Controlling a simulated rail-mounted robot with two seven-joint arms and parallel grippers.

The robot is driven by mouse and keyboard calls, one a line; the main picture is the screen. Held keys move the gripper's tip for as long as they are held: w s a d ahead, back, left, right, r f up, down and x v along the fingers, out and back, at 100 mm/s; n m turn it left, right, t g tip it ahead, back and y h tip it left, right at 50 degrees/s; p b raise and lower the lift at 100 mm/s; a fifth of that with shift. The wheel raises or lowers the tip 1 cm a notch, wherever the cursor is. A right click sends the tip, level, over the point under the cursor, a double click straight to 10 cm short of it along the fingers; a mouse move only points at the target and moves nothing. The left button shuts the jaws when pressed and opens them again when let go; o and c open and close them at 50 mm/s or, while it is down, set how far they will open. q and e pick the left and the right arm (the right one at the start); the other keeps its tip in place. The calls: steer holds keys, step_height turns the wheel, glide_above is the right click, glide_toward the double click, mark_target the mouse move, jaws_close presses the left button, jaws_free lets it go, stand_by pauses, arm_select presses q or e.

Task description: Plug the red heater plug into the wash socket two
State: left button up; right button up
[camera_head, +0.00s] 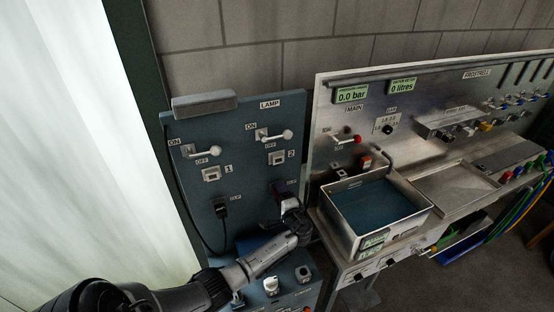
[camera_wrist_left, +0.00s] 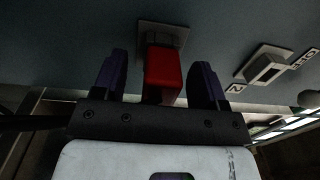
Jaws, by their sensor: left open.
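The red plug (camera_wrist_left: 163,72) is in the left wrist view, its far end against a pale square socket plate (camera_wrist_left: 163,27) on the blue panel. How deep it sits cannot be told. My left gripper (camera_wrist_left: 160,68) is open, with one dark finger on each side of the plug and visible gaps between. In the head view my left gripper (camera_head: 284,197) is at the lower right of the blue panel (camera_head: 250,185), below the switch marked 2, and hides most of the plug and its socket. My right gripper is not in view.
A dark plug with a cable (camera_head: 221,207) sits in the socket below the mark 1. A metal basin (camera_head: 410,223) stands close to the right of my left gripper. Lever switches (camera_head: 272,135) stick out from the panel above.

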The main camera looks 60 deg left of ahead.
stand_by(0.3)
arm_select(q)
steer(key=shift+c, duration=1.3)
jaws_close()
steer(key=shift+d, duration=0.15)
steer(key=shift+s+d+f+p, duration=0.1)
steer(key=shift+s+d+p, duration=0.1)
steer(key=shift+d, duration=0.75)
steer(key=shift+s+d+r+p, duration=0.1)
steer(key=shift+d+p, duration=0.15)
steer(key=shift+d, duration=0.65)
steer(key=shift+s+d+f+p, duration=0.1)
steer(key=shift+d+p, duration=0.1)
steer(key=shift+d, duration=0.75)
